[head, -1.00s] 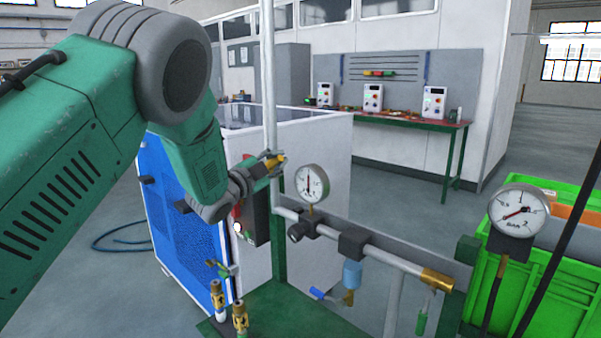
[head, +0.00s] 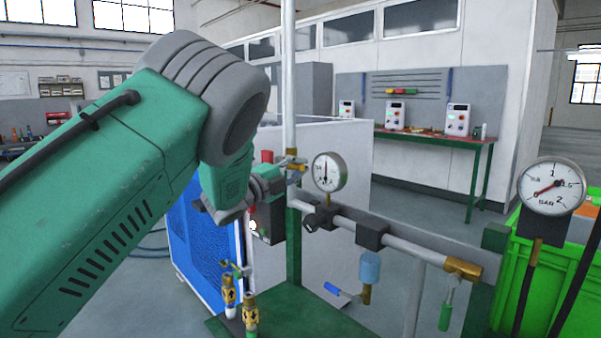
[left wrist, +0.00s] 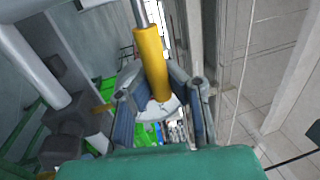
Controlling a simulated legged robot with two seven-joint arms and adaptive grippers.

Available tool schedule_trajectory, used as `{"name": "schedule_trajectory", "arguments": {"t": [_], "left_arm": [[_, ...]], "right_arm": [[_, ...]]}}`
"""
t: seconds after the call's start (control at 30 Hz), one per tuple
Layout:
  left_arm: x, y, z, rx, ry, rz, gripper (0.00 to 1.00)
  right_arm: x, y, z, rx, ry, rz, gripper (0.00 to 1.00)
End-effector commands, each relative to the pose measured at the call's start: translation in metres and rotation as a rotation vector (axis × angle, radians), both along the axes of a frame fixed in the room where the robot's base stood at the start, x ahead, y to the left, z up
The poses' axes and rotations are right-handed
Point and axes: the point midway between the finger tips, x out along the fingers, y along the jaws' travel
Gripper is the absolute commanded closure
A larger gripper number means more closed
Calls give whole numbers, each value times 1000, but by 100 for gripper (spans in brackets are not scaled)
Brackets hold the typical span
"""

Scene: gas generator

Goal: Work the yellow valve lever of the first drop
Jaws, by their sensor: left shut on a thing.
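The yellow valve lever (left wrist: 151,62) shows large in the left wrist view, running down between the fingers of my left gripper (left wrist: 158,112). In the head view my left gripper (head: 283,174) is at the upright pipe, at the brass valve (head: 291,160), left of the small gauge. The gripper is shut on the lever. Its fingers and wrist hide most of the lever in the head view. My right gripper is not in view.
A pressure gauge (head: 329,171) stands close right of the gripper on the horizontal pipe (head: 400,241). A larger gauge (head: 551,187) stands at the right by a green crate (head: 585,275). A blue-handled valve (head: 340,291) hangs below the pipe. A blue-sided white cabinet (head: 208,235) stands behind.

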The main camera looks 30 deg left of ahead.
Motion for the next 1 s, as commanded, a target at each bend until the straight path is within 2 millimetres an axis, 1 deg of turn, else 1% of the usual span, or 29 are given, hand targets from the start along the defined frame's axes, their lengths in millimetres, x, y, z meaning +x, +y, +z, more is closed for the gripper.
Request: {"name": "schedule_trajectory", "arguments": {"t": [0.03,0.37,0.47,0.5,0.83,0.93,1.0], "left_arm": [[-1,-3,-9,7,15,-7,100],[-1,-3,-12,9,18,-6,100],[-1,-3,-12,8,18,-6,70],[-1,-2,-11,8,17,-5,64],[-2,1,-8,6,10,-1,64],[-10,5,-10,7,11,1,64],[-21,9,-12,7,12,2,64]], "right_arm": [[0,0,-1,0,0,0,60],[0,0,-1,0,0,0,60],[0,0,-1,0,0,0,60],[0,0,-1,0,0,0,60],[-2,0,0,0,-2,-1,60],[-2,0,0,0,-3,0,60],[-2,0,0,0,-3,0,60]]}}
